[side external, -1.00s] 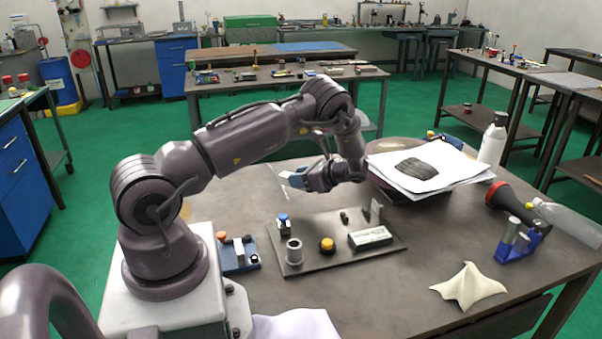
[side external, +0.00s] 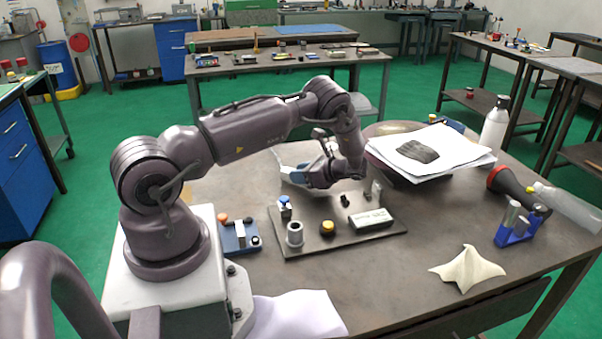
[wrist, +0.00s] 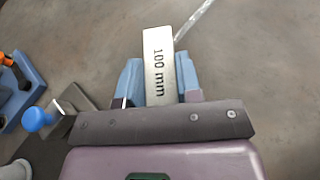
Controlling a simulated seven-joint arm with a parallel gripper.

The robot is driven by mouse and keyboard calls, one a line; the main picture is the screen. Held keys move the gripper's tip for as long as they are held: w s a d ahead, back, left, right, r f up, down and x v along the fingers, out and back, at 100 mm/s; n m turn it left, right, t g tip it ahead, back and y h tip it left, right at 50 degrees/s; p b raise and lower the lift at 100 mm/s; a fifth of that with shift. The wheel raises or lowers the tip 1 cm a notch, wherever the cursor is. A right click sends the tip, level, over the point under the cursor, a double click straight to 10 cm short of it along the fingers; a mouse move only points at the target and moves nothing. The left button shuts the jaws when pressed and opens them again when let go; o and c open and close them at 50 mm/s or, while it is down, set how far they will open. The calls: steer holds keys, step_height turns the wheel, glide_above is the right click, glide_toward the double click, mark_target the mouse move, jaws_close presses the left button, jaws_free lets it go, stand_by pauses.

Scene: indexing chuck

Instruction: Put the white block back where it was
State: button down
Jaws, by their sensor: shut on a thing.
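My gripper (side external: 296,174) is shut on a pale block marked "100 mm" (wrist: 159,66). In the wrist view the block stands out between the two blue fingers of my gripper (wrist: 159,84), over bare tabletop. In the side view my gripper is low behind the back left of the dark fixture plate (side external: 340,239); the held block is hard to make out there. A blue holder (side external: 238,238) with an orange knob and a pale piece stands left of the plate. It also shows at the left of the wrist view (wrist: 28,92).
The plate bears a blue-topped clamp (side external: 285,209), a grey ring (side external: 294,234), a yellow-orange knob (side external: 327,228) and a labelled block (side external: 371,220). Papers (side external: 440,150) lie at the back right. A clear strip (wrist: 195,27) lies beyond the block. Free tabletop lies behind the plate.

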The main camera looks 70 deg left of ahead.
steer(key=shift+f, duration=0.5)
steer(key=c, duration=0.7)
jaws_free()
steer(key=shift+f, duration=0.1)
